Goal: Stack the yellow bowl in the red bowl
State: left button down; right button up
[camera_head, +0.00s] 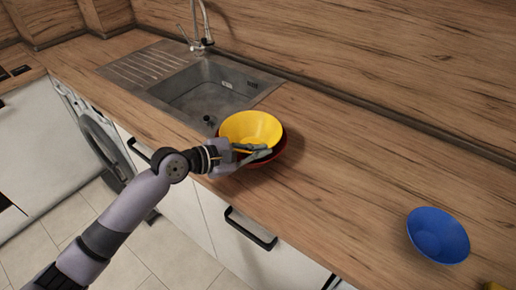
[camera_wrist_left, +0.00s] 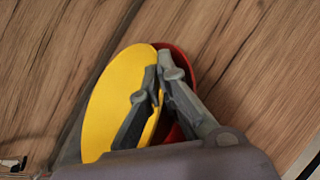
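The yellow bowl (camera_head: 250,126) is at the counter's front edge, right of the sink. It sits in or just above the red bowl (camera_head: 281,148), tilted in the left wrist view; I cannot tell whether it rests fully. The yellow bowl (camera_wrist_left: 112,92) hides most of the red bowl (camera_wrist_left: 187,62) there. My left gripper (camera_head: 265,152) is at the near right rim of the yellow bowl. In the left wrist view its fingers (camera_wrist_left: 161,76) are close together with the yellow rim between them, one inside the bowl, the other on the red bowl's side. My right gripper is out of view.
A blue bowl (camera_head: 438,236) stands on the wooden counter (camera_head: 350,165) at the right. A metal sink (camera_head: 210,92) with a faucet (camera_head: 200,28) lies behind left. Counter between the bowls is clear.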

pick_arm(q)
jog(key=shift+s+f, duration=0.1)
jog(key=shift+f, duration=0.05)
jog(key=c, duration=2.1)
grip_release()
jog(key=shift+f, duration=0.15)
jog(key=shift+r, duration=0.35)
jog(key=shift+a+r, duration=0.25)
jog(key=shift+r, duration=0.05)
jog(key=shift+b+v, duration=0.85)
jog(key=shift+v, duration=4.95)
jog(key=shift+d, duration=0.1)
